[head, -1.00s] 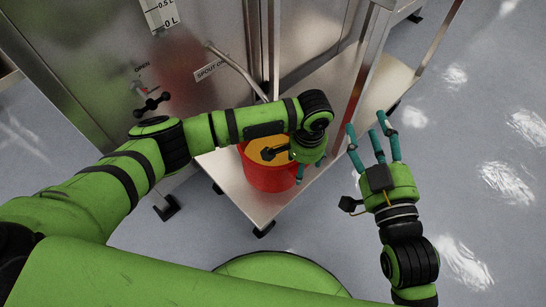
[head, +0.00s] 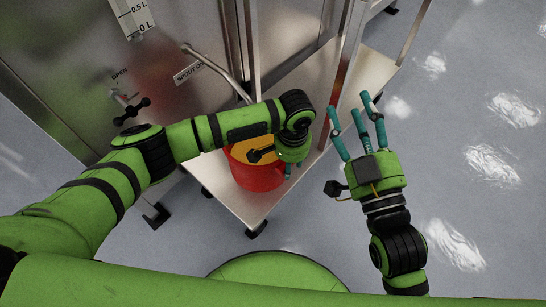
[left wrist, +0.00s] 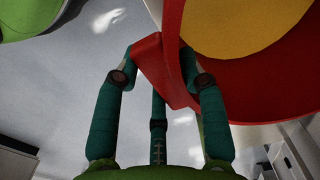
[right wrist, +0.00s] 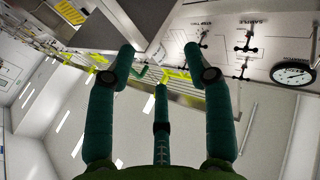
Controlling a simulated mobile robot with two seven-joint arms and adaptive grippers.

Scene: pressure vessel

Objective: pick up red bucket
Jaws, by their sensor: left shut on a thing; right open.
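The red bucket (head: 257,176) stands on the metal shelf under the spout, with yellow-orange contents showing inside. It also fills the upper right of the left wrist view (left wrist: 285,95). My left gripper (head: 290,165) is at the bucket's right side, partly hidden by its own wrist in the head view. In the left wrist view its fingers (left wrist: 165,75) are shut around a red handle-like piece (left wrist: 163,75) on the bucket's side. My right gripper (head: 354,122) is open and empty, to the right of the shelf. Its spread fingers also show in the right wrist view (right wrist: 165,75).
The metal shelf (head: 235,203) has upright posts on its right. A black valve handle (head: 132,111) sits on the vessel at left. The floor (head: 480,130) at right is clear.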

